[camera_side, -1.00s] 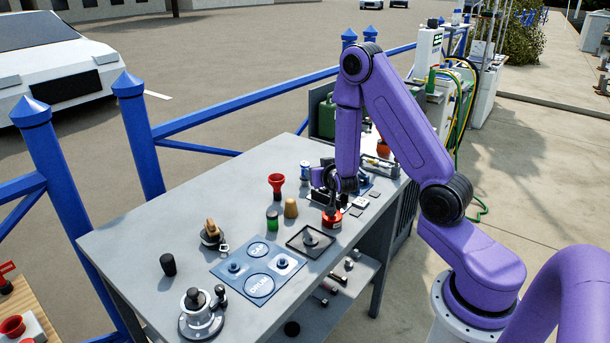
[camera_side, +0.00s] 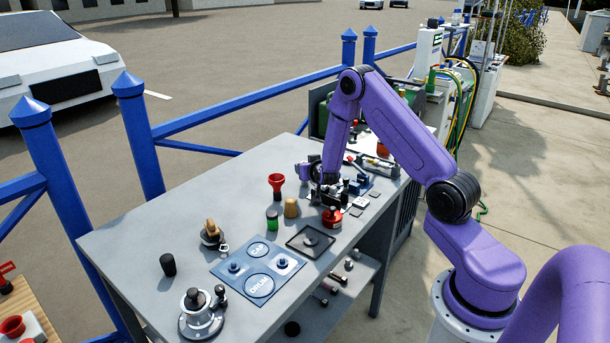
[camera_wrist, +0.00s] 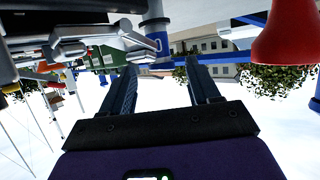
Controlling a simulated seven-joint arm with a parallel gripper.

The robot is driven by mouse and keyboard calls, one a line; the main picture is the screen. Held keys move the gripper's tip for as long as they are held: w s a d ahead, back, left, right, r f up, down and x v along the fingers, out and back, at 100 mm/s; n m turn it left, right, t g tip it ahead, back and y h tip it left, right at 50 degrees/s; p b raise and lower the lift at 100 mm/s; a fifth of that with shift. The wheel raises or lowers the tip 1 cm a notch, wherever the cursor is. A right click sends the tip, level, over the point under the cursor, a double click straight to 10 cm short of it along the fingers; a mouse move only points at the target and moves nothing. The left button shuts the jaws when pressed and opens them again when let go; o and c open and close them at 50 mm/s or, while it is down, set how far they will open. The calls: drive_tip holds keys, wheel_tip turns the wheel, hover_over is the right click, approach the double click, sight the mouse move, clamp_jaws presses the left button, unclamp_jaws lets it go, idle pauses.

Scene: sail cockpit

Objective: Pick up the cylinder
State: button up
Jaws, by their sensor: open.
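In the side view my gripper (camera_side: 306,171) is low over the table, turned sideways, behind and right of the red funnel.
The red funnel (camera_side: 277,185) is close by and also shows at right in the wrist view (camera_wrist: 283,45). A green jar (camera_side: 272,220), a tan piece (camera_side: 291,208) and a red round part (camera_side: 332,218) stand in front. The grey table (camera_side: 150,225) is clear at left.

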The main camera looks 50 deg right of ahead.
drive_tip(key=shift+x, duration=1.35)
drive_tip(key=c, duration=1.1)
drive_tip(key=shift+r, duration=0.1)
